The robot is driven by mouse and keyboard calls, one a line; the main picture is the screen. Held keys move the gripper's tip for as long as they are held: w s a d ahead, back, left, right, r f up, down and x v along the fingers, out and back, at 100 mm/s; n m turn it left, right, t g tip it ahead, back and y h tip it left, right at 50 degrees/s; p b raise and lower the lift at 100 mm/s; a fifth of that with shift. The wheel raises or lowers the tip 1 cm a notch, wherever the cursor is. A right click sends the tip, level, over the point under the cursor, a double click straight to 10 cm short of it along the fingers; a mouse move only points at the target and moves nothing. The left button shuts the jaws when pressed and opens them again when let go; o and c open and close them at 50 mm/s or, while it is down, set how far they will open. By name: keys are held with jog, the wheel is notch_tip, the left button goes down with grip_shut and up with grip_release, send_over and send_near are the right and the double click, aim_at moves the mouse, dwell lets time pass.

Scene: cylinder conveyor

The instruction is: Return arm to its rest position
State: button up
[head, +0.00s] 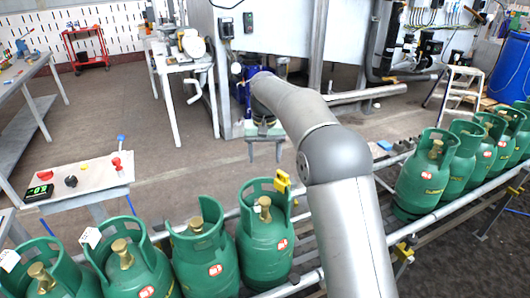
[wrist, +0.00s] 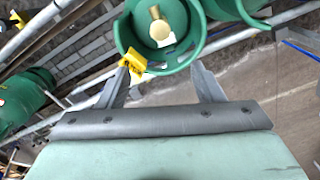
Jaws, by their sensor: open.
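My arm (head: 345,220) reaches forward over the conveyor in the head view. My gripper (head: 265,155) points down beyond the row of green cylinders, its two fingers apart with nothing between them. In the wrist view my gripper (wrist: 160,82) shows both fingers spread. The nearest green cylinder (head: 265,250) stands upright on the conveyor, just this side of the gripper in the head view. It seems to be the cylinder with a brass valve at the top of the wrist view (wrist: 188,62). A yellow piece (head: 282,181) sits by its collar and overlaps the left finger in the wrist view (wrist: 133,62).
More green cylinders (head: 204,258) stand left and right along the conveyor rail (head: 440,210). A control table (head: 90,178) with buttons and a display stands at left. A white table (head: 195,65), steel housing (head: 285,35) and step stool (head: 459,95) stand behind. Floor between is open.

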jog(key=s+d+r+p, duration=0.1)
jog(key=s+d+r, duration=0.1)
jog(key=s+d, duration=0.55)
jog(key=s+d+r+p, duration=0.15)
jog(key=s+d, duration=0.25)
jog(key=s, duration=0.7)
jog(key=s+d+f, duration=0.3)
jog(key=s, duration=0.7)
jog(key=s+d+f, duration=0.2)
jog(key=s+d, duration=0.1)
jog(key=s, duration=0.7)
jog(key=shift+f+m, duration=0.3)
jog(key=shift+f, duration=0.1)
